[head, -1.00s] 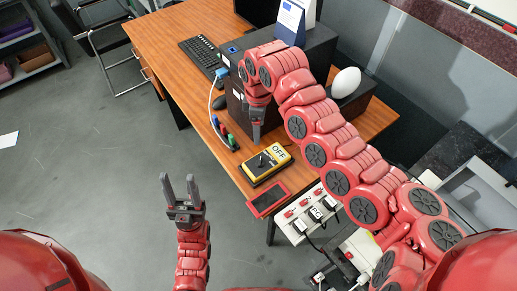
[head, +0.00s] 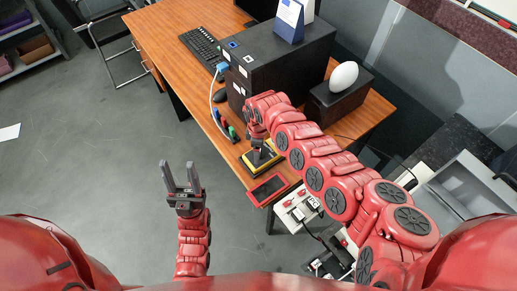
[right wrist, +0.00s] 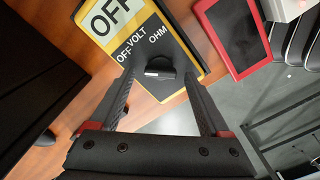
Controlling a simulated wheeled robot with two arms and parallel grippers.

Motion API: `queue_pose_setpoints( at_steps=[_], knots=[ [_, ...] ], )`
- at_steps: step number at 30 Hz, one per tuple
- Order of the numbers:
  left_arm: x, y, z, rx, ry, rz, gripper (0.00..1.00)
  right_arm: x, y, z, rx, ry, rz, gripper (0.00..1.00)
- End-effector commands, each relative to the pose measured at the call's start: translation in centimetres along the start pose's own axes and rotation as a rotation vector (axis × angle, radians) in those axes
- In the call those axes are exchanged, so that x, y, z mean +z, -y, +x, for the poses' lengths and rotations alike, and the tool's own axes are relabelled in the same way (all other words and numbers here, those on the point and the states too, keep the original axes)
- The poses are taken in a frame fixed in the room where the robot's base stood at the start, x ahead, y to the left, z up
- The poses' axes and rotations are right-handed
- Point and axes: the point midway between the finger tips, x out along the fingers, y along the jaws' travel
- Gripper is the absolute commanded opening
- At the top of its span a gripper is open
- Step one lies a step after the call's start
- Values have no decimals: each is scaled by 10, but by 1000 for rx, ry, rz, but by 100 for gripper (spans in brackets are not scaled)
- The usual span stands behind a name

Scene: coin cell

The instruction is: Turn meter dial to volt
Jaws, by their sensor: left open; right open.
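The yellow and black meter (head: 258,166) lies on the desk near its front edge, partly hidden by my right arm in the head view. In the right wrist view the meter (right wrist: 183,84) shows a white OFF display (right wrist: 110,17), the printed words OFF, VOLT and OHM, and a dark dial knob (right wrist: 159,68). My right gripper (right wrist: 159,88) is open, with its fingers on either side of the knob in the picture; I cannot tell whether they touch it. My left gripper (head: 181,170) is open and empty over the floor, left of the desk.
A red-framed dark tablet (head: 268,189) lies beside the meter. Coloured markers (head: 226,127) stand behind it. A black case (head: 280,65), a black box with a white egg-shaped object (head: 343,76) and a keyboard (head: 199,55) are further back. A power strip (head: 298,212) is at the right.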

Motion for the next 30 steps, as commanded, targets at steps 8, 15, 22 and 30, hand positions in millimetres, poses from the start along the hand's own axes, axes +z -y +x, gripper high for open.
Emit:
queue_pose_setpoints(
  at_steps=[8,15,22,30],
  knots=[
    [0,0,0,0,0,0,50,0,0,0,0,0,0,75],
    [0,0,0,0,0,0,50,0,0,0,0,0,0,31],
    [0,0,0,0,0,0,50,0,0,0,0,0,1,0],
    [0,0,1,0,0,0,50,0,-1,-1,1,-1,39,0]
  ],
)
